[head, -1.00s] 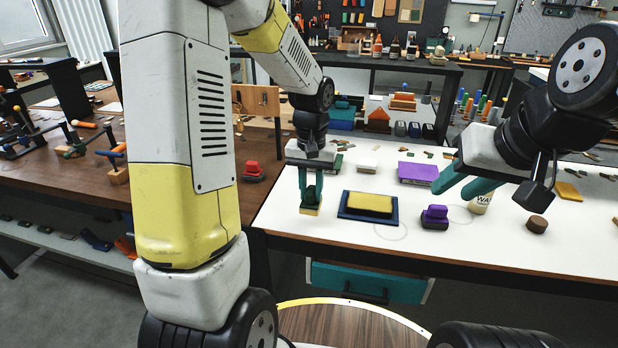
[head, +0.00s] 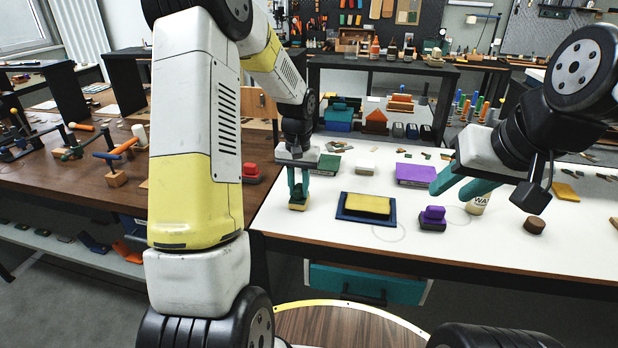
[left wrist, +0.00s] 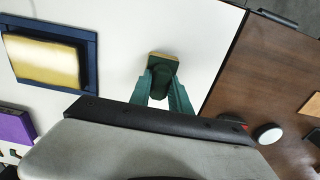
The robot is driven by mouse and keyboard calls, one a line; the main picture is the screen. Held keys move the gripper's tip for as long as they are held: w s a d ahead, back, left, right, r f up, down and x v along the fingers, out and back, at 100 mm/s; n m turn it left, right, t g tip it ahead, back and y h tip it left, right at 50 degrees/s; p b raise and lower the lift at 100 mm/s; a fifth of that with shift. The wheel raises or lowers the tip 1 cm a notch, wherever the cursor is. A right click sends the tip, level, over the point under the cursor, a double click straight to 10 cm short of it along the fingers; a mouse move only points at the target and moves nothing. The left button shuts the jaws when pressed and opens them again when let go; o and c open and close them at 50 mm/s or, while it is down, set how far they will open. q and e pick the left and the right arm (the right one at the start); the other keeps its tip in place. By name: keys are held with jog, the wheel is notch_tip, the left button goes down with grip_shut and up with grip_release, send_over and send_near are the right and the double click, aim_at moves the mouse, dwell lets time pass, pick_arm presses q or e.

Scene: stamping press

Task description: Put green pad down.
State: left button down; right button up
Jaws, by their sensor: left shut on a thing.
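The green pad (head: 298,203) is a small dark green block with a tan base. My left gripper (head: 299,195) points down and is shut on its upper part, at the left end of the white table (head: 330,236). In the left wrist view the pad (left wrist: 162,68) sits between the two green fingers (left wrist: 162,86), over the white top near its edge. Whether its base touches the table I cannot tell. My right gripper (head: 447,193) is open and empty, above the table on the right.
A blue tray with a yellow pad (head: 368,205) lies just right of the held piece. The brown table (head: 100,180) adjoins on the left.

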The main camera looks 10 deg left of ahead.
aim_at(299, 186)
pick_arm(q)
jog(key=shift+f, duration=0.1)
jog(key=c, duration=1.2)
grip_release()
notch_tip(299, 186, up, 12)
jog(key=s+d+r+t+h, duration=0.1)
jog(key=s+r+t, duration=0.2)
jog(key=s, duration=0.9)
jog(key=s+d+r+t+h, duration=0.1)
jog(key=s+r+t, duration=0.2)
jog(key=s, duration=0.9)
notch_tip(299, 186, up, 3)
jog(key=shift+s+r, duration=0.15)
jog(key=shift+r, duration=0.05)
jog(key=shift+d, duration=0.1)
